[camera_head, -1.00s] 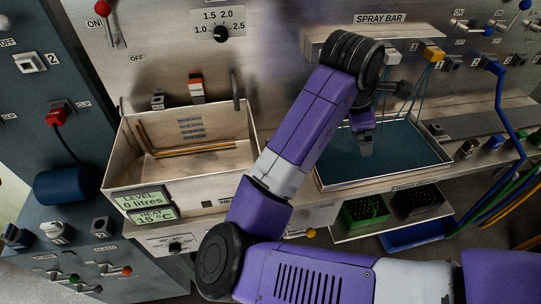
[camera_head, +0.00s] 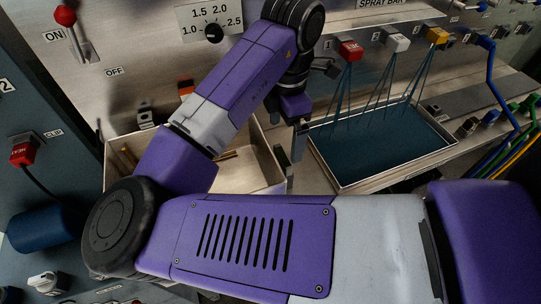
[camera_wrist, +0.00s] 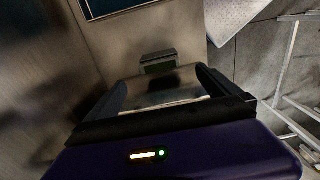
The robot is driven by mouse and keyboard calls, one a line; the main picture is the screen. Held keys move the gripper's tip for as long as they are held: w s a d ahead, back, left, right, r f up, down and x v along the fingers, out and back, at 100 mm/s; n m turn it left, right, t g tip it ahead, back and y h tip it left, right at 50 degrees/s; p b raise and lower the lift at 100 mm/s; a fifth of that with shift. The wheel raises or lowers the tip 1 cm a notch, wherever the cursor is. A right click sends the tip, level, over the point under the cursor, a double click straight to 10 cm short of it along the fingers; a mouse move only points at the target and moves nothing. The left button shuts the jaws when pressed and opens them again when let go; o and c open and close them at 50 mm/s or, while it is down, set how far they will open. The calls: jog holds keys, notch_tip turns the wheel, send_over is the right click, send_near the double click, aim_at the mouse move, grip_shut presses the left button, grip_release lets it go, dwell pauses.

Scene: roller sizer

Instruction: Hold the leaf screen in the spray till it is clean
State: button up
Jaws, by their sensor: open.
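The spray tray (camera_head: 340,187) has a pale rim and a dark blue flat inside. In the wrist view my gripper (camera_wrist: 162,92) is open, with nothing clearly held. I cannot pick out the leaf screen for sure. A pale perforated sheet (camera_wrist: 234,17) shows at the top of the wrist view; I cannot tell what it is.
The metal basin (camera_head: 274,153) stands left of the tray, partly hidden by my arm. Blue, green and yellow hoses (camera_head: 500,85) hang at the right. A red-knobbed lever (camera_head: 65,17) and a dial (camera_head: 213,33) are on the back panel.

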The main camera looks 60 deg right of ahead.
aim_at(283, 156)
jog(key=shift+w+f+p, duration=0.1)
jog(key=shift+f+p, duration=0.35)
jog(key=shift+f, duration=3.3)
jog(key=c, duration=1.5)
